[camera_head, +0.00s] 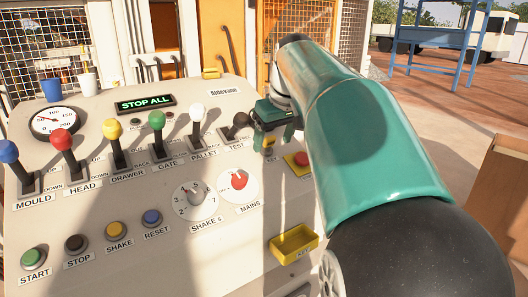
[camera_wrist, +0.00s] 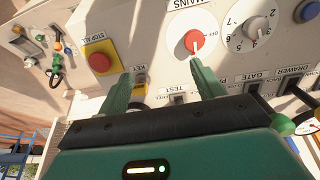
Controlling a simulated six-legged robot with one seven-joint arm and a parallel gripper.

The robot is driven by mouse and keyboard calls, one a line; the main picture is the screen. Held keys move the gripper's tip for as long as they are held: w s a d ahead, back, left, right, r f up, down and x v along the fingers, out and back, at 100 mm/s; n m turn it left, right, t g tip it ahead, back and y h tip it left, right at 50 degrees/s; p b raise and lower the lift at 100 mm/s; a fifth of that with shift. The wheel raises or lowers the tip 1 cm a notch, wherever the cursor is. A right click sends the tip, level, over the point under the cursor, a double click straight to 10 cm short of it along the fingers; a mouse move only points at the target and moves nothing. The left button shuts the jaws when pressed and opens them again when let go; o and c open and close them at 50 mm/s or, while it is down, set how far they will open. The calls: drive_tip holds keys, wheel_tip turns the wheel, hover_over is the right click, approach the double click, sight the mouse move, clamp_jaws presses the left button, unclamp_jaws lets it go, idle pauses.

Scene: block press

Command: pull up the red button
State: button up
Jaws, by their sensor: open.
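The red button (camera_head: 301,159) sits on a yellow square plate at the right side of the sloping panel, partly close to my arm in the head view. My gripper (camera_head: 273,138) is over the panel near the TEST lever, up and left of the button in the head view. In the wrist view my gripper (camera_wrist: 162,78) has its two green fingers wide apart, with nothing held. The fingers look apart from the button.
The red MAINS knob (camera_head: 239,180) and SHAKE dial (camera_head: 195,200) lie left of the button. The dark TEST lever (camera_head: 239,122) stands close to my gripper, with several coloured levers further left. A yellow tray (camera_head: 294,243) is nearer. A KEY label (camera_wrist: 139,71) lies beside my finger.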

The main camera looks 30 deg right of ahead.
approach(303, 156)
drive_tip(key=shift+y, duration=0.3)
drive_tip(key=x, duration=0.8)
drive_tip(key=shift+w+d+f, duration=0.15)
drive_tip(key=shift+d+f, duration=0.1)
drive_tip(key=shift+f, duration=0.1)
